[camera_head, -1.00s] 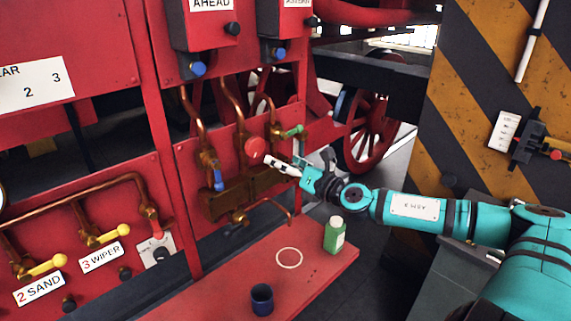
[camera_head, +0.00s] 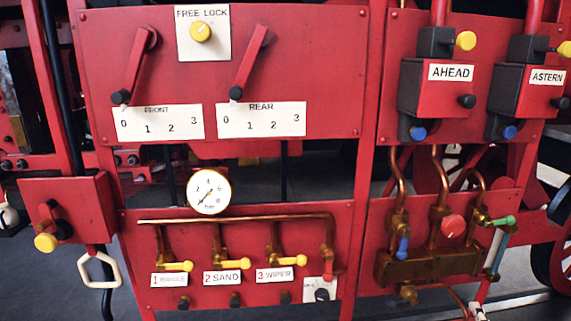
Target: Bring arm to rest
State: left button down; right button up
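Neither arm shows clearly in the head view. A small pale piece (camera_head: 478,311) at the bottom edge, below the brass valve block (camera_head: 430,266), may be the tip of my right gripper. It is cut off, so its opening and anything in it cannot be made out. My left gripper is not in view. The red round knob (camera_head: 453,228) and the green handle (camera_head: 503,221) are at the valve block, with no gripper on them.
A red control panel (camera_head: 290,120) fills the view. It carries two red levers, a yellow FREE LOCK knob (camera_head: 200,32), a pressure gauge (camera_head: 209,191) and yellow-handled valves. AHEAD (camera_head: 437,100) and ASTERN (camera_head: 527,100) boxes are at right. A pale hexagonal ring handle (camera_head: 99,270) hangs at left.

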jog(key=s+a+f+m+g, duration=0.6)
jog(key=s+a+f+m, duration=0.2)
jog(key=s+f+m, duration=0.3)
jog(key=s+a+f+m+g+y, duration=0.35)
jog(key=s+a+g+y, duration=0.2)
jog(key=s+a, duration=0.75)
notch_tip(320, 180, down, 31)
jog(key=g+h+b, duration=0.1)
jog(key=b, duration=0.6)
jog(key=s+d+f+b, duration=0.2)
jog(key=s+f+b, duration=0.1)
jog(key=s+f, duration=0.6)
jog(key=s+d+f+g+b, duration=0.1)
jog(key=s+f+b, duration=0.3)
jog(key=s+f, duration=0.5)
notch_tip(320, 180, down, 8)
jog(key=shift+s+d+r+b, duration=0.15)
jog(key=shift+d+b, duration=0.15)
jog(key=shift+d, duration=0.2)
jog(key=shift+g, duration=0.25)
